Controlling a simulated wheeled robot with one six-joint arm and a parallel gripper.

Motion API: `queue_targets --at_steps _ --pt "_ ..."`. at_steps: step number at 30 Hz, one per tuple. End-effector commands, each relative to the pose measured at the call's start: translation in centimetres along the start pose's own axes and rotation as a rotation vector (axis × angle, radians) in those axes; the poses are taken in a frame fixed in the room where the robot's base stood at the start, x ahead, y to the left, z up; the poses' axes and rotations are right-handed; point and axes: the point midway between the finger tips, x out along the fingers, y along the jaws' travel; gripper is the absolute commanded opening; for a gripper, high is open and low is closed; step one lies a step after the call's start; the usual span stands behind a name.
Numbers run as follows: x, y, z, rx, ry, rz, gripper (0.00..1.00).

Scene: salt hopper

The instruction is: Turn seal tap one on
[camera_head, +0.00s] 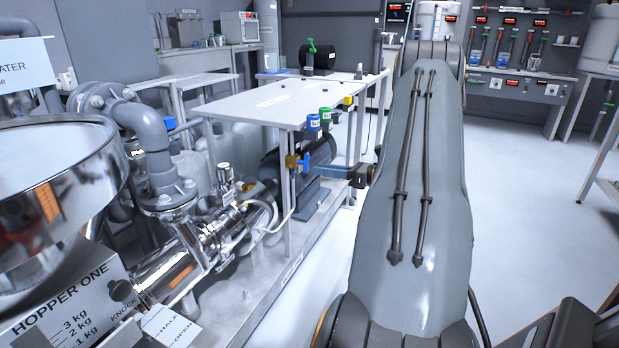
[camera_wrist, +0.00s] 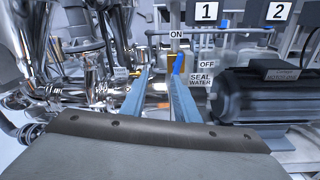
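Seal tap one has a brass body (camera_head: 291,162) and a small blue handle (camera_head: 305,163), on the frame beside the grey motor in the head view. In the wrist view the blue handle (camera_wrist: 179,63) shows at the tip of my right finger, below an ON label (camera_wrist: 177,34) and left of an OFF label (camera_wrist: 207,65). My gripper (camera_wrist: 157,74) is open, with two blue-grey fingers apart. In the head view my gripper (camera_head: 318,168) reaches left to the handle. I cannot tell whether a finger touches it, or the handle's exact angle.
A dark motor (camera_wrist: 268,95) stands close on the right in the wrist view. Shiny steel pipework (camera_wrist: 75,85) is close on the left. A white tabletop (camera_head: 285,100) lies above and behind the tap. The floor (camera_head: 520,200) on the right is clear.

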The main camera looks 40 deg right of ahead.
Motion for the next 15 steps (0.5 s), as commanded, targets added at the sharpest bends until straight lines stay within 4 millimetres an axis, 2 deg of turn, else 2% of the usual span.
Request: queue_targets --at_steps 1,5,8,15 --pt "-1.1 -1.4 -0.5 0.015 -0.033 -0.028 0.28" --pt "-2.0 -2.8 -0.3 0.032 -0.075 -0.057 0.28" --pt "-1.0 -2.9 -0.1 0.033 -0.079 -0.058 0.28" --pt "2.8 -3.0 0.1 0.032 -0.076 -0.056 0.28"
